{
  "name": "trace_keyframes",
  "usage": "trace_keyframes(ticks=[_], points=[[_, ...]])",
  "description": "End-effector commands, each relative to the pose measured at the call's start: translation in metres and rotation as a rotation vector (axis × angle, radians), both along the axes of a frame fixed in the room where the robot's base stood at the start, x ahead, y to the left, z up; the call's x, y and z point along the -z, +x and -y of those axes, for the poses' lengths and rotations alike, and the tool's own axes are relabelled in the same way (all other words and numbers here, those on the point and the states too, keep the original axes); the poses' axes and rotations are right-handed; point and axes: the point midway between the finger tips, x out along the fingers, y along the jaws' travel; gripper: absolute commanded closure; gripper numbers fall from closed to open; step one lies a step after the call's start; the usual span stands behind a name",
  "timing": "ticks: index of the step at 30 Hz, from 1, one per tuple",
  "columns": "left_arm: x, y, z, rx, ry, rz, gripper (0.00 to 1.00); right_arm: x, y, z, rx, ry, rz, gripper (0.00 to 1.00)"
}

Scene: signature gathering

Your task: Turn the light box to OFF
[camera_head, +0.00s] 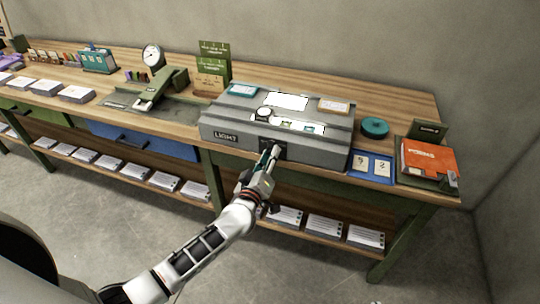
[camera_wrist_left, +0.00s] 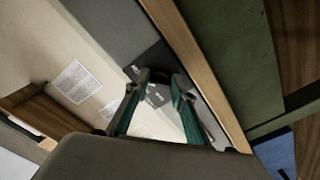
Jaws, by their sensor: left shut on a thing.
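The light box (camera_head: 325,151) is a grey box with a "LIGHT" label on its front, standing on the wooden workbench. A white lit panel (camera_head: 286,101) shows on its top. My left gripper (camera_head: 272,148) reaches the middle of the box's front face, at a dark switch plate. In the left wrist view its teal-padded fingers (camera_wrist_left: 160,85) are closed around a dark knob (camera_wrist_left: 158,75), which the fingers partly hide. My right gripper is not in view.
Left of the box stand a green press (camera_head: 158,90) and green cards (camera_head: 214,52). Right of it are a teal round tin (camera_head: 375,127), a blue card tray (camera_head: 356,172) and an orange book (camera_head: 428,158). Paper stacks lie on the lower shelf (camera_head: 240,213). The floor in front is clear.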

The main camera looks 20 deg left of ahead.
Motion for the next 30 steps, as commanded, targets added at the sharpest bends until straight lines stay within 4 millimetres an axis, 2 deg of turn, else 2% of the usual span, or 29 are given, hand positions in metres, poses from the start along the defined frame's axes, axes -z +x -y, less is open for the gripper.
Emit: trace_keyframes(ticks=[11,30], points=[[-0.001,0.000,0.001,0.000,-0.233,-0.009,0.97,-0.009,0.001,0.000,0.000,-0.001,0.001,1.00],[-0.003,0.000,0.002,-0.001,-0.841,-0.029,0.97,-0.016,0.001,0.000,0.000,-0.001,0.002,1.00]])
